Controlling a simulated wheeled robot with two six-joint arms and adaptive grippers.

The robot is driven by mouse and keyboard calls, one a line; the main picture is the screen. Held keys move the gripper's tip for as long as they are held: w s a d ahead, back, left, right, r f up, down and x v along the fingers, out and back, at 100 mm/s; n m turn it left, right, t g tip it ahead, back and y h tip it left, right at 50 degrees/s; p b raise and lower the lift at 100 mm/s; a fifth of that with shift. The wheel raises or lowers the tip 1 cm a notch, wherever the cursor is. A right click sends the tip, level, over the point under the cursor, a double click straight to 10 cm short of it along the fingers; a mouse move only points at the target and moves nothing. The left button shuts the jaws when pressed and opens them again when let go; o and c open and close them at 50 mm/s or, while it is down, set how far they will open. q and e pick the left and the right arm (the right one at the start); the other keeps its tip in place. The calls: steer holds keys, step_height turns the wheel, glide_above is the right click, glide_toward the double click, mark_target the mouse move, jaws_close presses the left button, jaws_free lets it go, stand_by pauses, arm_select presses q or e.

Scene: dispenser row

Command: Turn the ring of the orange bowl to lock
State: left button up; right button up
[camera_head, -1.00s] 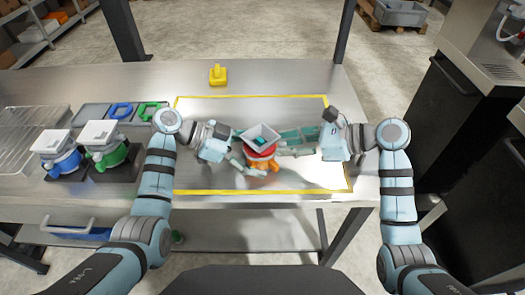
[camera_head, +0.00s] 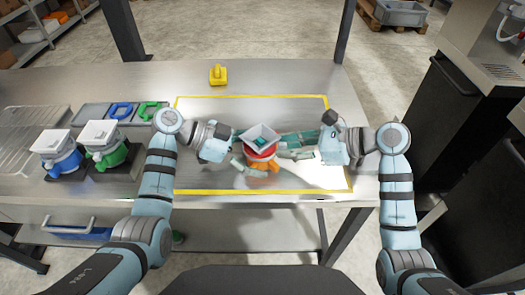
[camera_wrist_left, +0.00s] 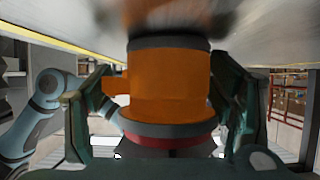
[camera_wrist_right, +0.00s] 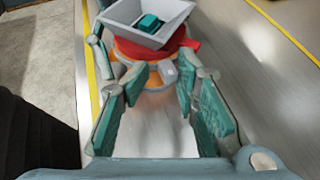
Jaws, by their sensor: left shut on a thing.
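The orange bowl (camera_wrist_left: 165,88) stands on the table inside the yellow outline, and also shows in the head view (camera_head: 266,166). A red ring (camera_wrist_right: 187,48) sits around its top, under a white square hopper (camera_wrist_right: 152,22) with a teal piece (camera_wrist_right: 149,23) inside. My left gripper (camera_head: 240,160) is shut on the orange bowl, one finger on each side in the left wrist view. My right gripper (camera_wrist_right: 160,82) is open, its fingers apart on the right side of the bowl. A small grey tab (camera_wrist_right: 168,71) by the ring lies near its fingertips; contact cannot be told.
Two similar dispensers, blue (camera_head: 60,152) and green (camera_head: 107,148), stand at the left. Behind them a tray (camera_head: 93,111) holds blue and green rings. A yellow part (camera_head: 218,75) stands at the back. The outlined area (camera_head: 205,184) is otherwise bare.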

mark_target(269, 159)
steer(key=shift+s, duration=0.1)
steer(key=shift+s+a, duration=0.1)
steer(key=shift+s, duration=0.2)
steer(key=shift+s+a, duration=0.1)
steer(key=shift+s, duration=0.1)
stand_by(0.3)
steer(key=shift+s, duration=0.25)
steer(key=shift+s+a, duration=0.3)
steer(key=shift+s, duration=0.05)
stand_by(0.3)
steer(key=shift+s+a, duration=0.4)
stand_by(0.7)
steer(key=shift+s+a, duration=0.2)
steer(key=shift+a, duration=0.05)
steer(key=shift+w, duration=0.25)
